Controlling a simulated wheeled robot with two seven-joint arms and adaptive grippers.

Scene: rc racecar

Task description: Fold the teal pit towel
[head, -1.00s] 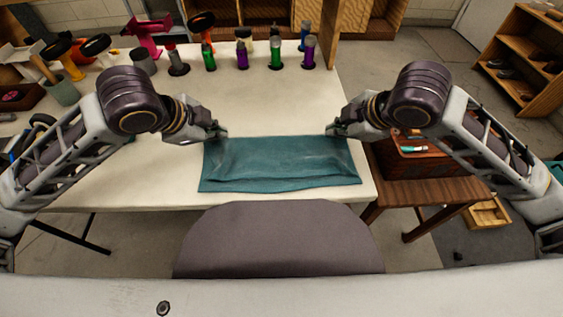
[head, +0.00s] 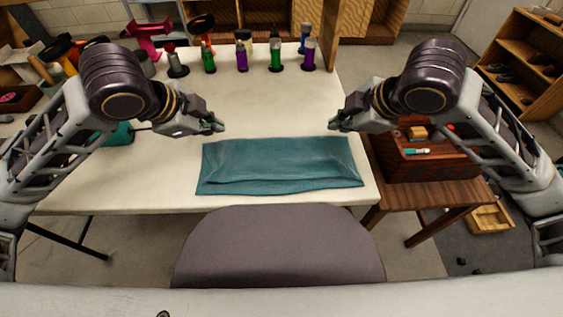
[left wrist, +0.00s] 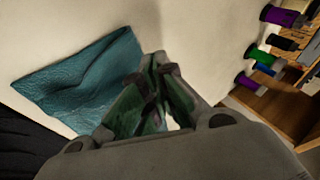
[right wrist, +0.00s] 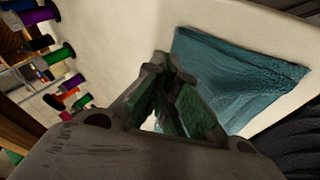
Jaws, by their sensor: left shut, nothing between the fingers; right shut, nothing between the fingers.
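The teal towel (head: 280,165) lies on the cream table near its front edge, as a wide flat strip with a layered edge along the front. It also shows in the left wrist view (left wrist: 85,80) and in the right wrist view (right wrist: 235,75). My left gripper (head: 220,126) is shut and empty, above the table beyond the towel's back left corner. My right gripper (head: 334,125) is shut and empty, above the table beyond the back right corner. Both are apart from the towel. The towel's underside is hidden.
A brown wooden box (head: 425,160) sits on a lower side table at the right. A grey chair back (head: 280,245) is at the front. The table middle is clear.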

